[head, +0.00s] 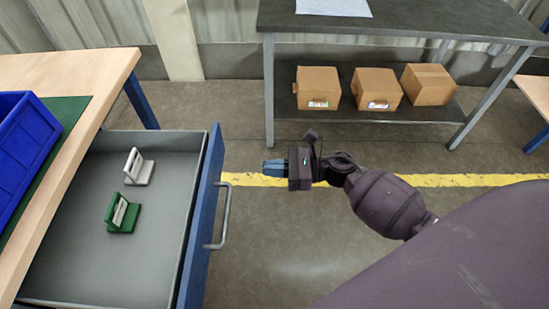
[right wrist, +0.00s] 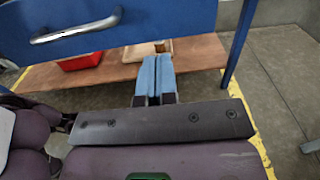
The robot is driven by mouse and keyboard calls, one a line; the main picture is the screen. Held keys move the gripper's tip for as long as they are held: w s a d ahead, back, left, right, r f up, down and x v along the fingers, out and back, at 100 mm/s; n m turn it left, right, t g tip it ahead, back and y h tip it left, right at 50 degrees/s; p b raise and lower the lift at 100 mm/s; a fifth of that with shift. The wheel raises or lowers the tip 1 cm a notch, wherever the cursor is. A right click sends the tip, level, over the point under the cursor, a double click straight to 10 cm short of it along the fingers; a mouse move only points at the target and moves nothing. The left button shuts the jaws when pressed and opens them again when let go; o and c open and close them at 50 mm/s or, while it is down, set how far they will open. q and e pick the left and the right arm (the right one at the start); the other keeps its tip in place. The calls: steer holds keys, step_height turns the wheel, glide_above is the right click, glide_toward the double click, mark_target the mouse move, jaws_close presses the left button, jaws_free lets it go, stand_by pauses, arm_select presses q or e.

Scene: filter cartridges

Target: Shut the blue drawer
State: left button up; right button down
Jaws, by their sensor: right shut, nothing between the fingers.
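The blue drawer (head: 202,232) is pulled out from under the wooden bench at left in the head view. Its front has a metal bar handle (head: 222,215). A white part (head: 138,168) and a green part (head: 122,213) lie inside on the grey floor. My right gripper (head: 266,168) is shut and empty, to the right of the drawer front and apart from it. In the right wrist view its blue fingers (right wrist: 155,78) are together below the drawer front (right wrist: 170,22), with the handle (right wrist: 77,27) at upper left. My left gripper is not in view.
The wooden bench (head: 100,62) carries a blue bin (head: 22,140) on a green mat. A dark table (head: 410,28) stands at the back with several cardboard boxes on its lower shelf. In the right wrist view, a red container (right wrist: 80,61) sits on a low wooden shelf.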

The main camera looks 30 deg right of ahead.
mark_target(219, 168)
steer(key=x, duration=1)
steer(key=shift+w+a, duration=0.1)
steer(key=shift+a, duration=0.05)
